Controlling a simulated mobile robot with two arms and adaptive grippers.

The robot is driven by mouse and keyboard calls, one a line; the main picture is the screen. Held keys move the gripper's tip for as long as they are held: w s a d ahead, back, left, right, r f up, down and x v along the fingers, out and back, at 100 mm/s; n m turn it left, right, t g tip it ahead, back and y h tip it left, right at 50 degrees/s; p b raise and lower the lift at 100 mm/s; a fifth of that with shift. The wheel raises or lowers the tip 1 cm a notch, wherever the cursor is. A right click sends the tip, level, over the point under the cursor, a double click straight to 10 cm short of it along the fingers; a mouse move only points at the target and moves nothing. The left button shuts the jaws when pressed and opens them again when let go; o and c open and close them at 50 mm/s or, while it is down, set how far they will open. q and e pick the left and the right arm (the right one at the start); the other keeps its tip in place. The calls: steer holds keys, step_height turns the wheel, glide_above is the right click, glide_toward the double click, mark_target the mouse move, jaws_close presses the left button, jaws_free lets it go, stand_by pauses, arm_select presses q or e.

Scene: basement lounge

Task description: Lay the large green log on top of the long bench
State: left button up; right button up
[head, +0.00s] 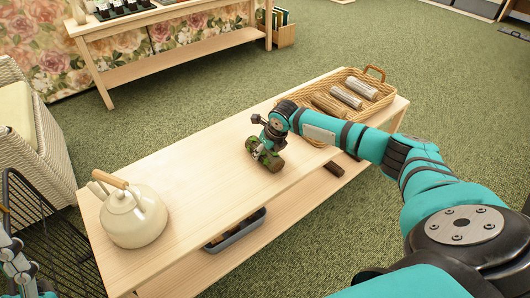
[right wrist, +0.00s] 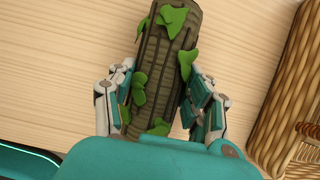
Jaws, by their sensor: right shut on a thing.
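The large green log (head: 266,157) is brown bark with green leaves on it. It is at the middle of the long bench's (head: 190,180) pale wooden top; I cannot tell whether it rests on the wood or is just above it. My right gripper (head: 262,143) is shut on the log. In the right wrist view the log (right wrist: 160,70) lies between the two fingers, with bench wood behind it. My left gripper (head: 18,268) shows only partly at the lower left edge, away from the log, and its fingers are unclear.
A cream kettle (head: 133,214) stands on the bench's left end. A wicker tray (head: 376,77) with several logs sits on the far right end, close to my right gripper. A grey bin (head: 235,231) is on the lower shelf. Bench wood between kettle and log is clear.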

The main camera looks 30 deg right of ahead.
steer(key=o, duration=1.4)
steer(key=shift+f, duration=0.1)
steer(key=shift+c, duration=0.2)
